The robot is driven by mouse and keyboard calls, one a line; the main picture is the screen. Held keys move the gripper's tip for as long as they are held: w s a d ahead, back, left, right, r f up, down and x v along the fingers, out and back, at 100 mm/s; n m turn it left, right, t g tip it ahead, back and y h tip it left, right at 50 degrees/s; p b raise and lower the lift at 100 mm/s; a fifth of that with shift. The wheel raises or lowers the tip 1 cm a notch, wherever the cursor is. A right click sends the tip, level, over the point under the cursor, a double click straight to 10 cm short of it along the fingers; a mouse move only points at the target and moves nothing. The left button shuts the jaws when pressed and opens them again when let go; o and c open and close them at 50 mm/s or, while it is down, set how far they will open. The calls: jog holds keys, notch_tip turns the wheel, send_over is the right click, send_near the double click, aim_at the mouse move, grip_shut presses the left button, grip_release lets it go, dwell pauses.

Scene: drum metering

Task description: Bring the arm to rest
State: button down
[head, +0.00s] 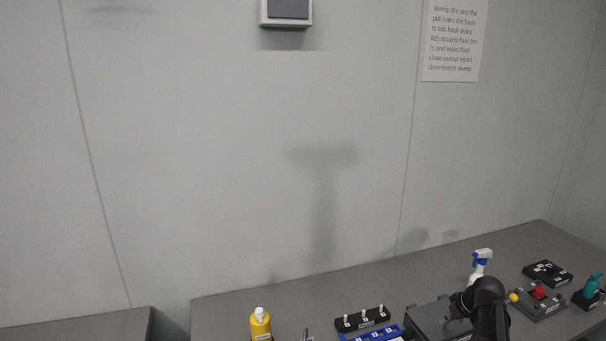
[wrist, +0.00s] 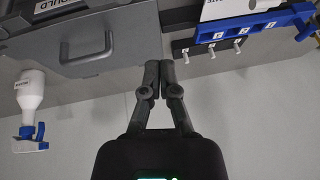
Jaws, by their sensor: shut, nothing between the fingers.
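My gripper (wrist: 160,66) is in the wrist view, its two fingers together and nothing between them. The fingertips lie in front of the gap between a grey box with a handle (wrist: 118,52) and a black rack with pegs (wrist: 200,43). I cannot tell whether they touch anything. In the head view, dark links of my arm stand over the right part of the bench and hide part of the grey box (head: 430,316). The fingers cannot be made out there.
A spray bottle (head: 480,266) stands behind my arm. The peg rack (head: 362,319), a blue holder (head: 372,334) and a yellow bottle (head: 260,324) are left. The back bench (head: 320,288) is bare.

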jog(key=s+a+g+h, duration=0.1)
jog(key=s+a, duration=0.3)
jog(key=a, duration=0.5)
jog(key=s+a+f+m+g+h, duration=0.1)
jog(key=s+a+g, duration=0.1)
jog(key=a, duration=0.7)
jog(key=s+a+f+m+g, duration=0.1)
jog(key=s+a, duration=0.4)
jog(key=a, duration=0.3)
jog(key=shift+s+a+h, duration=0.3)
jog(key=shift+a+h, duration=0.1)
